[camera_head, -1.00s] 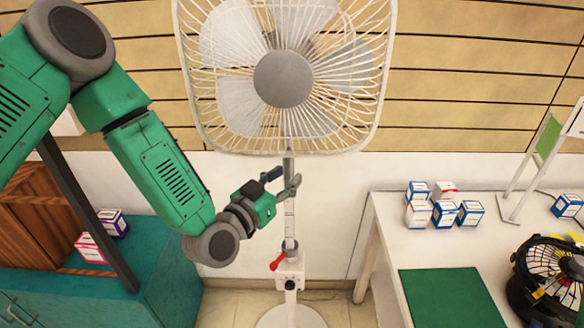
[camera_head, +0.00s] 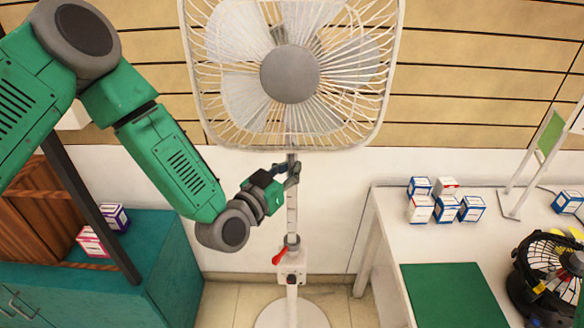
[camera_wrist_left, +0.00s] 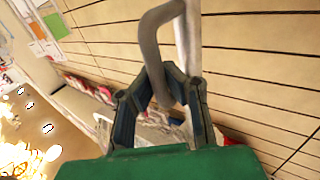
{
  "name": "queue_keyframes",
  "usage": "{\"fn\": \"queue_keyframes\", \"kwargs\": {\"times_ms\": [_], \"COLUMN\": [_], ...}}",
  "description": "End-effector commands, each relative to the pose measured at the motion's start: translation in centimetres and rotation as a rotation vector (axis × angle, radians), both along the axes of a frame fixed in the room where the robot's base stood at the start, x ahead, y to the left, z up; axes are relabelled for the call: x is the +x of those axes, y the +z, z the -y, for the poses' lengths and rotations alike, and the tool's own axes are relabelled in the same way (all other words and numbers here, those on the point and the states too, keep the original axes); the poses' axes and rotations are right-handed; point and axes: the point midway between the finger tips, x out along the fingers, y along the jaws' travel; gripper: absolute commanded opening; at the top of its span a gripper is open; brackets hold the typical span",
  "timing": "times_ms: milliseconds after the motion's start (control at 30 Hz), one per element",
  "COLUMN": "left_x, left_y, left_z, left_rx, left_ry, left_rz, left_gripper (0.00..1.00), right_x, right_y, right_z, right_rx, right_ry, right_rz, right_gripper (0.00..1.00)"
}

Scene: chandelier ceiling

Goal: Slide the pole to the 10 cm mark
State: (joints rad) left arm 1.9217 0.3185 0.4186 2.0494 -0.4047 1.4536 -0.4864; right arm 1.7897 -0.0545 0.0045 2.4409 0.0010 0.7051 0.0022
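The standing fan (camera_head: 290,74) faces me. Its upright pole (camera_head: 292,212) runs from under the fan head into a white collar (camera_head: 292,265) with a red lever (camera_head: 279,256). Faint marks show on the pole, too small to read. My left gripper (camera_head: 291,172) is at the top of the pole, just below the fan's guard, with its fingers drawn in around it. The exact contact is partly hidden. My right gripper is not in view.
A white table (camera_head: 400,245) at the right holds several small boxes (camera_head: 445,205), a green mat (camera_head: 455,295) and a black fan (camera_head: 548,280). A teal cabinet (camera_head: 165,265) stands at the left. The floor around the round base (camera_head: 291,316) is clear.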

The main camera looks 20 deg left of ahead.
Motion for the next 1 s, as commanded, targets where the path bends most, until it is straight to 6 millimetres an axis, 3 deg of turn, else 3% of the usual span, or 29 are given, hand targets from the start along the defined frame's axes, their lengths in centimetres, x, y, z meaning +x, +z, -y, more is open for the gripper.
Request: {"fn": "queue_keyframes", "kwargs": {"times_ms": [633, 767, 1000], "left_x": [-0.2, -0.3, -0.3], "left_y": [-14.1, -15.2, -14.8], "left_z": [0.0, 0.0, -0.1], "left_rx": [0.005, 0.004, 0.002], "left_ry": [-0.001, -0.001, 0.0], "left_rz": [-0.013, -0.013, -0.01], "left_gripper": [0.0, 0.0, 0.0], "right_x": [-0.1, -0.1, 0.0], "right_y": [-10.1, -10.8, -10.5], "right_z": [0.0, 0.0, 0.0], "right_rx": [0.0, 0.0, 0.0], "right_ry": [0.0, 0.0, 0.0], "right_rz": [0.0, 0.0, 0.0], "right_gripper": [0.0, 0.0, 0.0]}}
